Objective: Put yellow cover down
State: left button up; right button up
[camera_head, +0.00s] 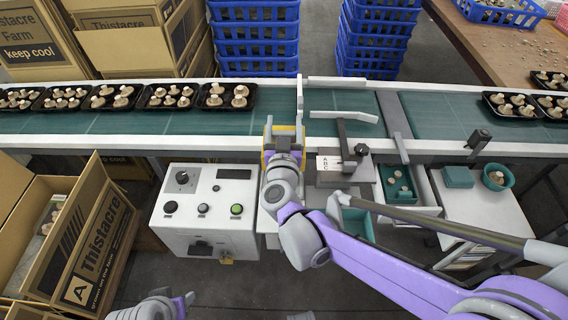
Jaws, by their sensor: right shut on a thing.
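My right gripper (284,143) is at the near edge of the green conveyor, in the middle of the head view. It is shut on the yellow cover (265,158), which shows only as narrow yellow edges around the gripper. The gripper and wrist hide most of the cover, and I cannot tell whether it touches anything below.
Black trays of mushrooms (225,103) sit on the conveyor (345,128), left and right. White guide rails stand beside my right gripper. A white control box (206,236) is at the near left. An open Thistacre carton (107,232) stands farther left. Blue crates (254,41) are stacked behind.

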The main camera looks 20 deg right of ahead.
jog(key=shift+w+f, duration=0.15)
jog(key=shift+f, duration=0.15)
notch_tip(320, 180, down, 9)
jog(key=b, duration=0.3)
jog(key=shift+s, duration=0.2)
jog(key=shift+s+a+f+b, duration=0.1)
jog(key=shift+f+b, duration=0.4)
jog(key=shift+b, duration=0.15)
jog(key=o, duration=1.5)
jog(key=shift+f, duration=0.1)
